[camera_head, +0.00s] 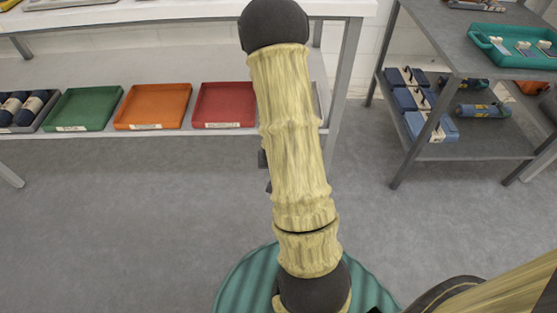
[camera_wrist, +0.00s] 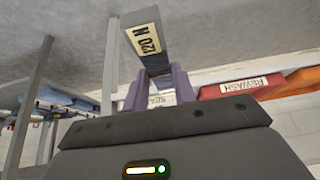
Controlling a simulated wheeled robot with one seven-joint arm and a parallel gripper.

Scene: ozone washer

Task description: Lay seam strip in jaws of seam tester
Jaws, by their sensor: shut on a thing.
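In the wrist view, my gripper (camera_wrist: 157,88) has two purple fingers and is shut on a grey bar (camera_wrist: 157,63). The bar has a cream label reading "120 N" and extends up in the picture beyond the fingertips. A small pale piece with print shows between the fingers; I cannot tell what it belongs to. My gripper is out of sight in the head view, where my arm fills the middle. I cannot make out the seam tester or its jaws in either view, nor tell whether the held bar is the seam strip.
A white bench holds a green tray (camera_head: 84,107), an orange tray (camera_head: 152,106) and a red tray (camera_head: 224,104) on its lower shelf. A grey rack (camera_head: 437,40) at right bears a teal tray (camera_head: 474,38) with small tagged pieces. Blue items (camera_head: 430,128) sit below. Floor between is clear.

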